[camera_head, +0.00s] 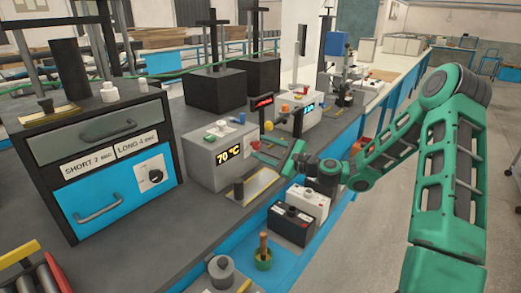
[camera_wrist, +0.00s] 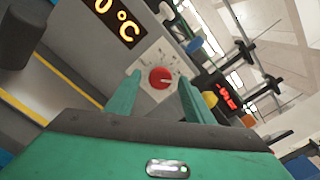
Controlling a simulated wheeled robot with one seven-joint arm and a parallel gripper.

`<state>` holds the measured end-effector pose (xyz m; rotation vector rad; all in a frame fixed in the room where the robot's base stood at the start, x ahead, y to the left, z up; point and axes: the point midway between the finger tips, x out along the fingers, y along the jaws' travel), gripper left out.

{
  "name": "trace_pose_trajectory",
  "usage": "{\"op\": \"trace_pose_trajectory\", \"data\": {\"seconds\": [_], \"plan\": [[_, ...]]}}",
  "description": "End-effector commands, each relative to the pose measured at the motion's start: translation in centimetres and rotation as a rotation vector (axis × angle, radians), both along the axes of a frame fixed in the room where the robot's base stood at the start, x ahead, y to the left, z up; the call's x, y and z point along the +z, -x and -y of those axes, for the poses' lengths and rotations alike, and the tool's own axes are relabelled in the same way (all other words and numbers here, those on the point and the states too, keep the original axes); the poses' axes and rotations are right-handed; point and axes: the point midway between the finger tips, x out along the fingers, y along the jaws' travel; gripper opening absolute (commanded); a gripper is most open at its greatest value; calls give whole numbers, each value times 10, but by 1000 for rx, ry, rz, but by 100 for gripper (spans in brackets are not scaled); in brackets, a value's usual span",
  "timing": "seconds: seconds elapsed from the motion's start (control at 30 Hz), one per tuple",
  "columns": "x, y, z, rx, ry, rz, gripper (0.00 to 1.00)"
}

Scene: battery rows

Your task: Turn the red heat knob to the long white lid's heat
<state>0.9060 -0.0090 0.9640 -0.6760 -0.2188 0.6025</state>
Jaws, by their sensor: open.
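The red heat knob (camera_wrist: 161,78) sits on a pale square plate with tick marks, on the front of a grey box (camera_head: 205,165). In the head view the knob (camera_head: 255,144) is small and partly covered by my gripper. The box's display (camera_head: 227,153) reads 70 °C in yellow. My gripper (camera_wrist: 159,82) is open, with one green finger on each side of the knob in the wrist view. Whether the fingers touch it I cannot tell. In the head view my gripper (camera_head: 264,149) is at the box's front. A white-lidded battery (camera_head: 308,200) stands in front.
A black-lidded battery (camera_head: 289,225) stands beside the white-lidded one. A cabinet (camera_head: 105,160) at left has labels "SHORT 2" and "LONG 4" and its own dial. A red-lit display (camera_head: 262,102) is behind.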

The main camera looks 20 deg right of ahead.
Motion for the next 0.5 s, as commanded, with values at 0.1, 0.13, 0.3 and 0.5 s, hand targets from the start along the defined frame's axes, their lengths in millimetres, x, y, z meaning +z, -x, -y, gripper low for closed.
{"op": "trace_pose_trajectory", "data": {"seconds": [0.1,0.13,0.3,0.5], "plan": [[0,-5,-5,1,1,1,48],[0,-6,-5,0,1,1,48],[0,-7,-5,-1,1,0,48],[0,-7,-5,0,1,1,26]]}}
